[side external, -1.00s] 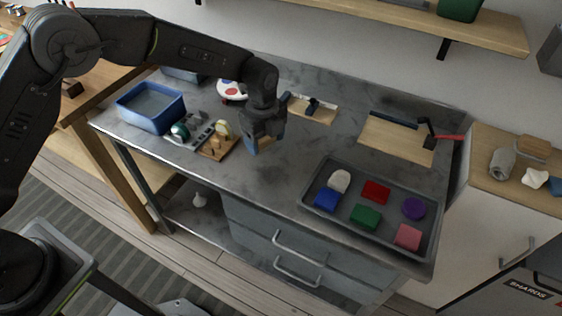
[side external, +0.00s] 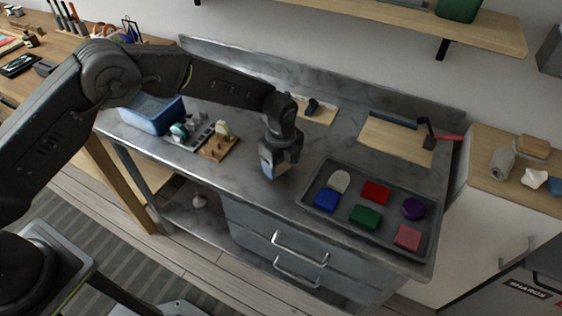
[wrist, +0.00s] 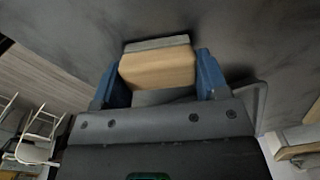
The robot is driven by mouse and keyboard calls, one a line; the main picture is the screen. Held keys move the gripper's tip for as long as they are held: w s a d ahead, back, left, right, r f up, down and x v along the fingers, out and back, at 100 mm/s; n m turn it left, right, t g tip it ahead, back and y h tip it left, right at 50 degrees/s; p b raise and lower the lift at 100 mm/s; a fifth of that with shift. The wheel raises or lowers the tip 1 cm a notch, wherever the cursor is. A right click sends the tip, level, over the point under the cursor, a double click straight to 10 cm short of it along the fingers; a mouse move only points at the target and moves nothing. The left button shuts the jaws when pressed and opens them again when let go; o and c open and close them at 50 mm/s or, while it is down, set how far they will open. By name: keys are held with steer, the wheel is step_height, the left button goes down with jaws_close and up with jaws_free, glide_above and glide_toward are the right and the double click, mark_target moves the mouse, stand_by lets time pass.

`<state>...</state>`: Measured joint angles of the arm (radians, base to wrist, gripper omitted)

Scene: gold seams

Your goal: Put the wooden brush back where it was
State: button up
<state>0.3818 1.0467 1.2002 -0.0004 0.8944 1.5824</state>
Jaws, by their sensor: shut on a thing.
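My gripper (side external: 270,167) is over the grey bench, left of the grey tray, with its fingers pointing down. In the wrist view its blue fingers (wrist: 160,78) are shut on the wooden brush (wrist: 158,69), a tan wooden block with a grey strip along its far edge. The brush sits crosswise between the fingers, with the dark bench top beyond it. In the side view the brush is mostly hidden by the gripper, and I cannot tell its exact height above the bench.
The grey tray (side external: 306,199) holds several coloured blocks, right of my gripper. A blue bin (side external: 152,119) and a wooden holder (side external: 216,151) stand to the left. Boards (side external: 390,142) with tools lie behind. The bench's front edge and drawers are near.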

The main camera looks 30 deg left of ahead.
steer(key=o, duration=0.9)
steer(key=shift+f, duration=0.15)
step_height(320, 180, up, 12)
steer(key=shift+r, duration=0.2)
steer(key=s+a+r+n+t, duration=0.1)
steer(key=s+a+r+n, duration=0.45)
steer(key=r, duration=0.25)
steer(key=s+a+r+n+t, duration=0.2)
steer(key=s+a+r+n, duration=0.3)
steer(key=a+r, duration=0.3)
steer(key=s+a+n+t, duration=0.1)
steer(key=s+a+n, duration=0.2)
steer(key=s+n, duration=0.3)
steer(key=s+a+n+t, duration=0.1)
steer(key=s+a+n, duration=0.3)
steer(key=s, duration=0.9)
steer(key=shift+r+n+t, duration=0.25)
steer(key=shift+n+t, duration=0.05)
steer(key=shift+n, duration=0.65)
